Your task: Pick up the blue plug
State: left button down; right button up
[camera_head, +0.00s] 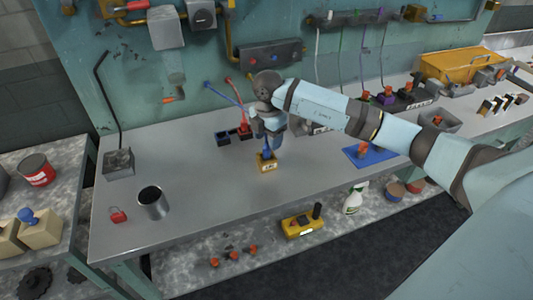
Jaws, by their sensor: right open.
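The blue plug (267,153) stands upright in a small yellow block (267,164) with a label, near the middle of the workbench. My right gripper (271,142) points down from above, directly over the blue plug. Its jaws are open, with the fingertips close to the plug's top. The gripper hides the upper part of the plug, and I cannot tell whether they touch. My left gripper is not in view.
A red plug (244,131) and dark sockets (223,138) with cables stand just behind the gripper. A metal cup (152,202) and a red padlock (118,215) are at the left. A blue mat (376,155) lies right. The bench front is mostly clear.

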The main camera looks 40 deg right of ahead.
aim_at(267, 143)
notch_tip(267, 143, down, 5)
jog(key=shift+a+f, duration=0.1)
jog(key=c, duration=1)
jog(key=shift+c, duration=0.2)
jog(key=shift+r, duration=0.2)
